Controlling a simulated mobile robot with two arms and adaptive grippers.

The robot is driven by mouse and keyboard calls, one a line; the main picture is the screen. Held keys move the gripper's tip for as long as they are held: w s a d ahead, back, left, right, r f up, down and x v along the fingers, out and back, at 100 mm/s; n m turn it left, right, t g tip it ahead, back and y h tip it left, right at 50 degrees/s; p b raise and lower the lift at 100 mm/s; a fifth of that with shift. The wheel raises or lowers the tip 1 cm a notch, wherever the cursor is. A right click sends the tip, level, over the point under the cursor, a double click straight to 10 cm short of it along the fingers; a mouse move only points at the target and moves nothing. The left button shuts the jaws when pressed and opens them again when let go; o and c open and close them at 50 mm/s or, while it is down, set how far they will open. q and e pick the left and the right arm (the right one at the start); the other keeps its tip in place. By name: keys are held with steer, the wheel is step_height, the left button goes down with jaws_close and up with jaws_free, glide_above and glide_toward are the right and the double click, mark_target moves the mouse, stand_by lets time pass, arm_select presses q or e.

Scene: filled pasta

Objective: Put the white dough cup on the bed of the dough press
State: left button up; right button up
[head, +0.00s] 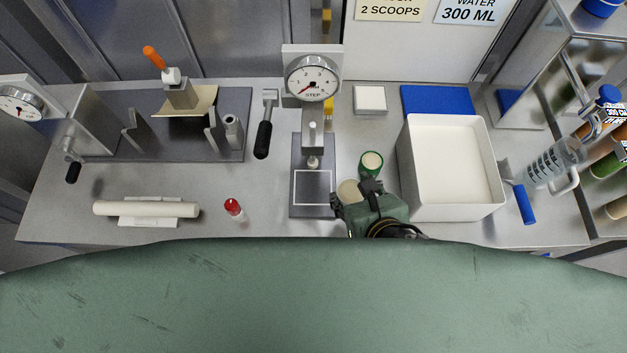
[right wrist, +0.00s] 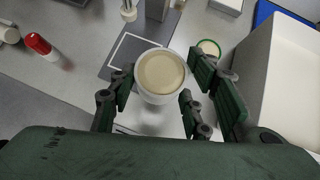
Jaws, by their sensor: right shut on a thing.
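The white dough cup (right wrist: 160,76), filled with beige dough, is upright between the fingers of my right gripper (right wrist: 158,98), which is shut on it. In the head view the cup (head: 348,191) shows just right of the dough press bed (head: 313,205), partly hidden by my right gripper (head: 352,205). The bed is a dark plate with a white square outline, and nothing lies inside the outline. The press (head: 312,125) has a round dial on top and a ram above the bed. I cannot tell how high the cup is held. My left gripper is out of view.
A green cup (head: 371,163) stands behind my right gripper. A white bin (head: 407,175) stands to the right. Bare counter lies between the red cap and the bed.

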steer(key=w+a+f, duration=0.2)
steer(key=w+a+f+p, duration=0.1)
steer(key=w+a+f, duration=0.1)
steer(key=w+a, duration=0.1)
steer(key=w+a+f+p, duration=0.1)
steer(key=w+a+f, duration=0.1)
steer(key=shift+w+a, duration=0.25)
steer(key=shift+w, duration=0.05)
steer(key=shift+w+a+f, duration=0.1)
steer(key=shift+w+f, duration=0.05)
steer(key=shift+f, duration=0.45)
steer(key=shift+f+p, duration=0.5)
steer(key=shift+f, duration=1.15)
steer(key=o, duration=1.3)
steer(key=shift+f, duration=0.1)
steer(key=shift+c, duration=0.2)
steer(key=b+v, duration=0.2)
steer(key=v, duration=1)
